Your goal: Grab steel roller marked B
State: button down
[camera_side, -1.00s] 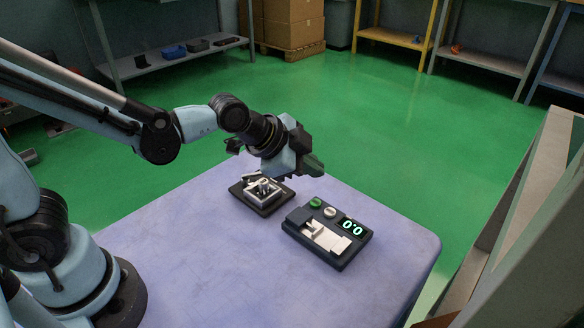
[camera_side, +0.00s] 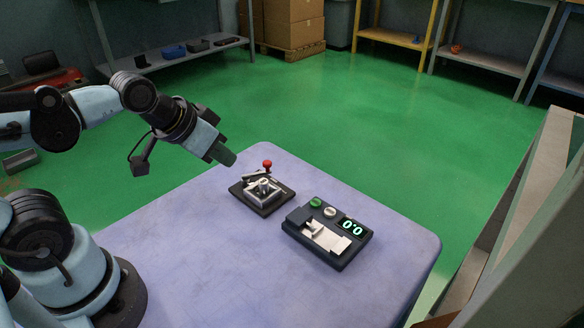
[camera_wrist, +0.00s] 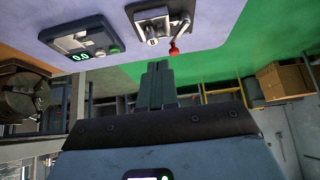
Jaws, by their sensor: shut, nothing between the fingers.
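A small steel roller (camera_side: 264,184) seems to sit in the square metal fixture (camera_side: 279,194) on a black base on the cart top. It shows in the wrist view (camera_wrist: 152,40) with a dark mark on its end, too small to read for certain. The fixture has a lever with a red knob (camera_side: 267,164), also seen in the wrist view (camera_wrist: 174,50). My gripper (camera_side: 231,159) is shut and empty, raised to the left of the fixture and apart from it. In the wrist view its closed fingers (camera_wrist: 157,66) point toward the fixture.
A dark measuring device (camera_side: 335,262) with a green button, a white button and a display reading 0.0 stands right of the fixture. The cart top (camera_side: 200,240) is clear on the left and front. A grey upright structure (camera_side: 525,215) stands at the right.

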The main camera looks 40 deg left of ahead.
jog(key=c, duration=1.8)
grip_release()
jog(key=shift+c, duration=0.2)
jog(key=o, duration=1)
jog(key=n+g+h, duration=0.3)
jog(key=n+h, duration=0.4)
jog(key=n, duration=0.8)
send_over(262, 181)
jog(key=s+a, duration=0.2)
jog(key=a, duration=0.1)
notch_tip(262, 181, down, 4)
jog(key=shift+s+d+f, duration=0.1)
jog(key=a+n+h, duration=0.1)
jog(key=a+f+n+h, duration=0.1)
jog(key=n+h, duration=0.1)
jog(key=a+f+n+h, duration=0.1)
jog(key=a+n+h, duration=0.1)
jog(key=shift+w+f, duration=0.2)
jog(key=shift+f, duration=0.05)
jog(key=shift+s+a+f+n+h, duration=0.25)
jog(key=shift+a+n+h, duration=0.15)
jog(key=shift+n, duration=0.2)
jog(key=shift+d+f, duration=0.1)
jog(key=shift+x, duration=3.55)
